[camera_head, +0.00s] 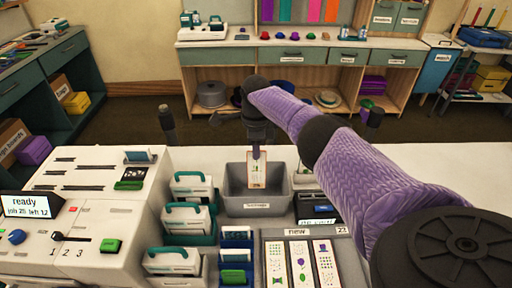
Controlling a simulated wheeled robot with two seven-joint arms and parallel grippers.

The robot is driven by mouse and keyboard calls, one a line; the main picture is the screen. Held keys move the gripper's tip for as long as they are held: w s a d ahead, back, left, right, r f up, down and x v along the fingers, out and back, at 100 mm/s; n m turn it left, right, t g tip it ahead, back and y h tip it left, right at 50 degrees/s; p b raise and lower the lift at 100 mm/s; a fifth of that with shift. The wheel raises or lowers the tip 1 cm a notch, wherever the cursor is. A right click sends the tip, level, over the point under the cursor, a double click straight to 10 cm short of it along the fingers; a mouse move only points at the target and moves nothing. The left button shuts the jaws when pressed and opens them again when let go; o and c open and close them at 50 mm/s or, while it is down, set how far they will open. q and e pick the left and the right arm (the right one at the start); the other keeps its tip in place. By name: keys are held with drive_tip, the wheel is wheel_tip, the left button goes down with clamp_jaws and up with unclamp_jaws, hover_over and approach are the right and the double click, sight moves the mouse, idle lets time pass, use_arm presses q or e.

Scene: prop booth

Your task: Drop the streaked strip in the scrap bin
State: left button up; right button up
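My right gripper (256,146) hangs from the purple-sleeved arm that comes in from the right. It points down and is shut on the upper end of a pale strip (256,175) with small printed marks. The strip hangs upright over a grey open bin (257,208), its lower end appearing within the bin's opening. I cannot tell whether it touches the bin. The bin's front label is too small to read, and streaks on the strip are not clear. My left gripper is not in view.
A tray marked "new" (297,233) holds several printed strips in front. A white machine (100,200) with a "ready" display stands at left. Teal-handled holders (190,218) stand left of the bin, and a dark device (318,208) to its right. White table (430,160) is clear behind my arm.

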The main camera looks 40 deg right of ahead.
drive_tip(key=shift+o, duration=1.1)
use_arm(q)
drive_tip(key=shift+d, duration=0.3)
use_arm(e)
drive_tip(key=shift+o, duration=0.2)
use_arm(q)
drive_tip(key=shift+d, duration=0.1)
use_arm(e)
drive_tip(key=shift+r, duration=0.1)
wheel_tip(320, 180, up, 9)
drive_tip(key=shift+f+p, duration=0.1)
drive_tip(key=shift+p, duration=1.15)
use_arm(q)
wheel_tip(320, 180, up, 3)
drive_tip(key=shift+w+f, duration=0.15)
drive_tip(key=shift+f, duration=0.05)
use_arm(e)
drive_tip(key=shift+r, duration=0.5)
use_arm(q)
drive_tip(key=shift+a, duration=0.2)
use_arm(e)
drive_tip(key=shift+f, duration=0.1)
